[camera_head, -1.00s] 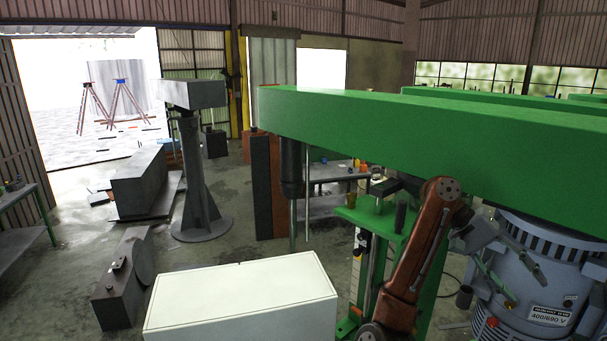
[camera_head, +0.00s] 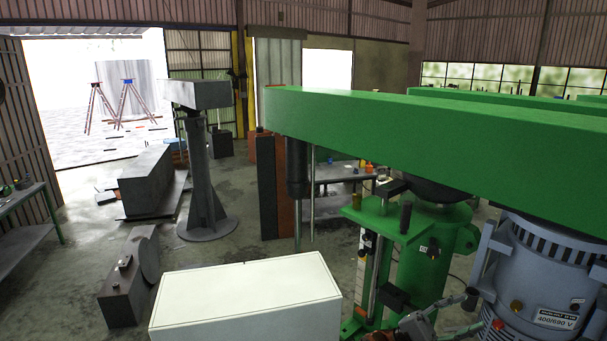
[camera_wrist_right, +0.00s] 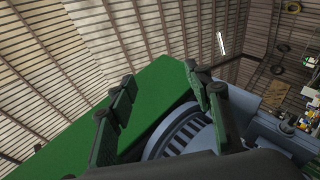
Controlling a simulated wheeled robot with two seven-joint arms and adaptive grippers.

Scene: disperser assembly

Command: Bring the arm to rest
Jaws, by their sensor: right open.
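My right gripper (camera_head: 470,298) is low at the right of the head view, in front of the blue-grey motor (camera_head: 545,265) and right of the green machine stand (camera_head: 430,260). It is small there and partly blends with the machine. In the right wrist view my right gripper (camera_wrist_right: 160,92) has its two dark fingers spread apart with nothing between them. Behind them, the green beam (camera_wrist_right: 155,90) and the motor's ribbed top (camera_wrist_right: 185,135) show, with the roof above. My left gripper is not in view.
The long green beam (camera_head: 420,125) spans above the motor and stand. A white box (camera_head: 245,300) stands in front, left of the stand. A dark shaft (camera_head: 297,170) hangs under the beam's left end. Floor between the box and grey pedestal (camera_head: 205,170) is clear.

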